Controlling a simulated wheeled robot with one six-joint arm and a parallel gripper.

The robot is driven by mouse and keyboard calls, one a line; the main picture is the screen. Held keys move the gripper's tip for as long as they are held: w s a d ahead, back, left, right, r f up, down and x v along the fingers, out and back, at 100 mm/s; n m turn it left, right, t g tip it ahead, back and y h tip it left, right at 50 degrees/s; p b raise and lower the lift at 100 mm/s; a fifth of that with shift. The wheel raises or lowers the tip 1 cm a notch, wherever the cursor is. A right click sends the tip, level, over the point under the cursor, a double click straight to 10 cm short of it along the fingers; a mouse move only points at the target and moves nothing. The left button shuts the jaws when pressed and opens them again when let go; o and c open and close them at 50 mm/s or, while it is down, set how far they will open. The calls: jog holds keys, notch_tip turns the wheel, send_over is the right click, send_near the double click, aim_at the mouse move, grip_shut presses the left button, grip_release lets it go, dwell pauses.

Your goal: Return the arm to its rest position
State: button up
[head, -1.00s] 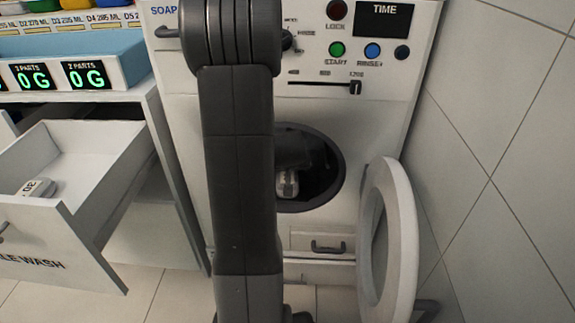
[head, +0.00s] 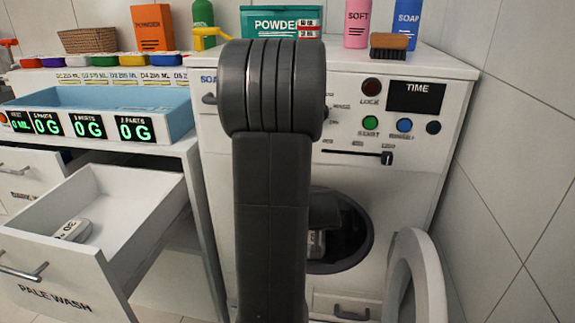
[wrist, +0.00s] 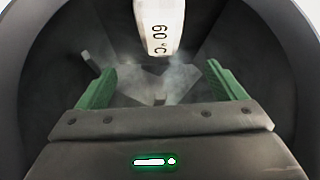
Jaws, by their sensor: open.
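My arm stands upright across the middle of the head view, in front of a white washing machine (head: 340,172). In the wrist view my gripper (wrist: 158,85) is open, its two green fingers wide apart with nothing between them. It points into the dark drum (wrist: 215,45). A white item marked 60 °C (wrist: 158,27) is in the drum beyond the fingers, at the top of the wrist view. In the head view the round opening (head: 350,235) is partly hidden by my arm, and my gripper is hard to make out there.
The round door (head: 428,280) hangs open at the right, near the tiled wall. A drawer labelled PALE WASH (head: 105,262) is pulled out at the left with a small white item (head: 73,230) inside. A blue tray (head: 180,100) sits above it. Bottles and a brush (head: 389,46) stand on top.

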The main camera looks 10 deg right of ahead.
jog(key=b+x, duration=0.5)
jog(key=x, duration=0.6)
jog(key=shift+f, duration=0.3)
jog(key=shift+d+f+b, duration=0.1)
jog(key=shift+f+b, duration=0.4)
jog(key=shift+b, duration=0.25)
jog(key=shift+r+p, duration=0.55)
jog(key=shift+f, duration=0.1)
